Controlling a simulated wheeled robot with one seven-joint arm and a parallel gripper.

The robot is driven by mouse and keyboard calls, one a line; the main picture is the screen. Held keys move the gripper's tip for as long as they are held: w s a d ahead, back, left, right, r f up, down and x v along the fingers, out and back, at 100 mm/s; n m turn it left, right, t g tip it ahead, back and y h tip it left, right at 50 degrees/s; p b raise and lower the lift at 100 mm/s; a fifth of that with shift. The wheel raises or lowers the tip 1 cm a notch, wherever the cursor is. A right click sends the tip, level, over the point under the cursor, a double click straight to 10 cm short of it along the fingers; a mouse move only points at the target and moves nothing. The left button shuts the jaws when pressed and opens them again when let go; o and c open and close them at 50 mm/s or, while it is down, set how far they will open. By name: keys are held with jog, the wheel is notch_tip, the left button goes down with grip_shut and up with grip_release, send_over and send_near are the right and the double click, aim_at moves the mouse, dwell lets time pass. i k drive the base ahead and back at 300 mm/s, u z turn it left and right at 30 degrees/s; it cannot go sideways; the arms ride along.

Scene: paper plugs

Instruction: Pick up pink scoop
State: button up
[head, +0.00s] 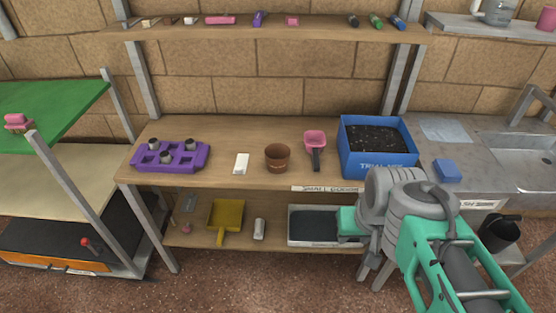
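The pink scoop (315,141) lies on the wooden bench, its pink bowl toward the back and its dark handle pointing to the front edge. It is between a brown pot (278,157) on its left and a blue crate of dark soil (346,163) on its right. My arm reaches in from the lower right, and its teal end (348,222) is in front of the bench and below its top, right of and apart from the scoop. The fingers cannot be made out, so I cannot tell whether my gripper is open or shut.
A blue block (447,171) and a sink (515,155) are at right. The lower shelf holds a yellow dustpan (225,217) and a dark-filled tray (310,240).

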aim_at(314, 140)
jog(key=u, duration=0.2)
jog(key=k, duration=0.4)
jog(key=z, duration=0.8)
jog(key=i, duration=0.55)
jog(key=u, duration=2.3)
jog(key=i, duration=0.5)
jog(key=z, duration=0.1)
